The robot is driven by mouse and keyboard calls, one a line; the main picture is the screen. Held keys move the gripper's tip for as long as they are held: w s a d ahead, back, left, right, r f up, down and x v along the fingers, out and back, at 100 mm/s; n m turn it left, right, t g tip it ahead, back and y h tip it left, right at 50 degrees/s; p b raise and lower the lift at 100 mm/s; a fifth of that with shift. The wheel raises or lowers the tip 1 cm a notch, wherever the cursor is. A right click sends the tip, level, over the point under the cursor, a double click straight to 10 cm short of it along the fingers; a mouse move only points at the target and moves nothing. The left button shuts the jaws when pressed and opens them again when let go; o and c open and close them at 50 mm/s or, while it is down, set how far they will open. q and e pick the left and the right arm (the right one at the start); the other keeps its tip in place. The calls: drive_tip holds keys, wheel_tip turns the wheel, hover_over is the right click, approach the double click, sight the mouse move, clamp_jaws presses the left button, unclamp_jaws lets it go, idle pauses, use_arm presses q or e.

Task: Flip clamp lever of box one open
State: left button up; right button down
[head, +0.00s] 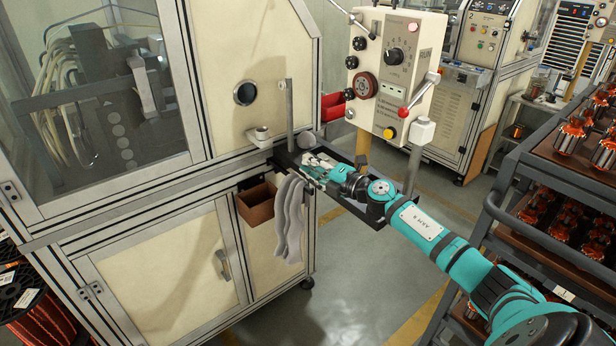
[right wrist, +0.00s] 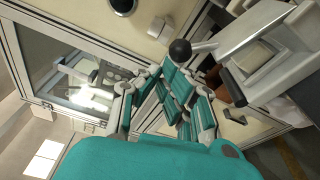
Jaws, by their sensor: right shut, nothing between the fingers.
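A clamp lever with a dark ball knob (right wrist: 180,50) shows in the right wrist view, its pale arm (right wrist: 208,45) running right to a grey metal fixture (right wrist: 270,45). My right gripper (head: 308,166) is in the middle of the head view, over a dark-framed shelf (head: 345,203) on the cabinet's side. In the right wrist view its teal and grey fingers (right wrist: 178,85) are shut and empty, just below the knob in the picture; I cannot tell whether they touch it. In the head view the gripper and arm hide much of the fixture. I see no label marking box one. My left gripper is out of view.
A control box (head: 395,75) with dials and levers stands behind the shelf. A brown bin (head: 257,203) and grey gloves (head: 290,217) hang on the cabinet. A rack (head: 515,160) with copper-wound parts stands at right. Open floor (head: 355,290) lies between.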

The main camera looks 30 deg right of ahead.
drive_tip(key=d+r+m+p, duration=0.1)
drive_tip(key=d+m, duration=0.1)
drive_tip(key=m, duration=0.1)
drive_tip(key=d+r+m+t+p, duration=0.1)
drive_tip(key=d+r+m, duration=0.1)
drive_tip(key=d+r+m+p, duration=0.1)
drive_tip(key=r+m, duration=0.1)
drive_tip(key=m, duration=0.1)
drive_tip(key=shift+w+d+r+m+t, duration=0.2)
drive_tip(key=shift+d+r+m+t, duration=0.1)
drive_tip(key=shift+d, duration=0.1)
drive_tip(key=d+m, duration=0.2)
drive_tip(key=shift+w+d+r+m, duration=0.1)
drive_tip(key=shift+d+r+m, duration=0.1)
drive_tip(key=shift+m, duration=0.1)
drive_tip(key=shift+w+d+m+t+h, duration=0.1)
drive_tip(key=shift+d+m+t+h, duration=0.3)
drive_tip(key=shift+d+m, duration=1.05)
drive_tip(key=shift+a, duration=0.2)
